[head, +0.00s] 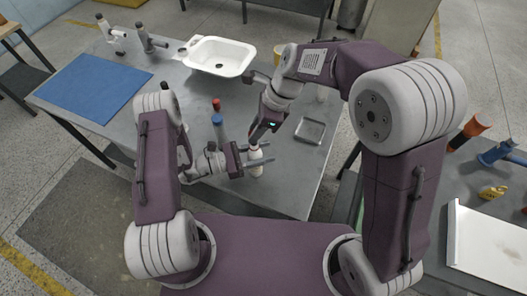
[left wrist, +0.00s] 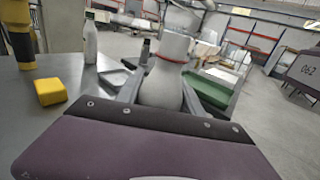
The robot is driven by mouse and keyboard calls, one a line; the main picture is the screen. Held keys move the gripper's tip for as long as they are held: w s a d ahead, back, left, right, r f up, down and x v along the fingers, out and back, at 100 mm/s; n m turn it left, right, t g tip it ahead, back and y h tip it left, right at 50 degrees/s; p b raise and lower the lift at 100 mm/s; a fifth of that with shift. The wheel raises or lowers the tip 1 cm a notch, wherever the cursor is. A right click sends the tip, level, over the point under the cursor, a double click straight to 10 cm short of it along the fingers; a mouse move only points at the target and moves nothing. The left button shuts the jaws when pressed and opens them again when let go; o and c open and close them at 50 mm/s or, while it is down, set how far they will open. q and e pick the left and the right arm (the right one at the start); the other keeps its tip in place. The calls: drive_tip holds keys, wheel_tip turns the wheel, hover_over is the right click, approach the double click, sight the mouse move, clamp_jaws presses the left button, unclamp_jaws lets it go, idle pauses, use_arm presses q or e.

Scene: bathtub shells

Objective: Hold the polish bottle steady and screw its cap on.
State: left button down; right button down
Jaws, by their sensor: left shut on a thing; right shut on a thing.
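The polish bottle (head: 257,168) is pale and stands upright near the front edge of the grey table. My left gripper (head: 258,163) is shut around its body from the left. In the left wrist view the bottle (left wrist: 160,88) is grey and rounded between the two fingers. A pale, wide cap (left wrist: 174,46) sits over its neck, with a thin reddish line at its lower edge; I cannot tell how tightly it sits. My right gripper (head: 257,143) reaches down from the upper right, shut at the bottle's top, on what looks like the cap. Its fingertips are hard to make out.
A white basin (head: 217,56) and a blue mat (head: 92,88) lie farther back. Blue-topped (head: 218,126) and red-topped (head: 216,104) items stand just left of the right gripper. A shallow metal tray (head: 310,131) lies to the right. A yellow block (left wrist: 50,91) shows in the left wrist view.

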drive_tip(key=shift+f, duration=0.7)
drive_tip(key=shift+f, duration=0.9)
drive_tip(key=shift+f, duration=0.55)
drive_tip(key=m+t, duration=0.1)
drive_tip(key=m, duration=0.2)
drive_tip(key=m+t, duration=0.1)
drive_tip(key=m, duration=0.2)
drive_tip(key=shift+s+m+t, duration=0.15)
drive_tip(key=shift+m+t, duration=0.15)
drive_tip(key=c, duration=1.1)
unclamp_jaws()
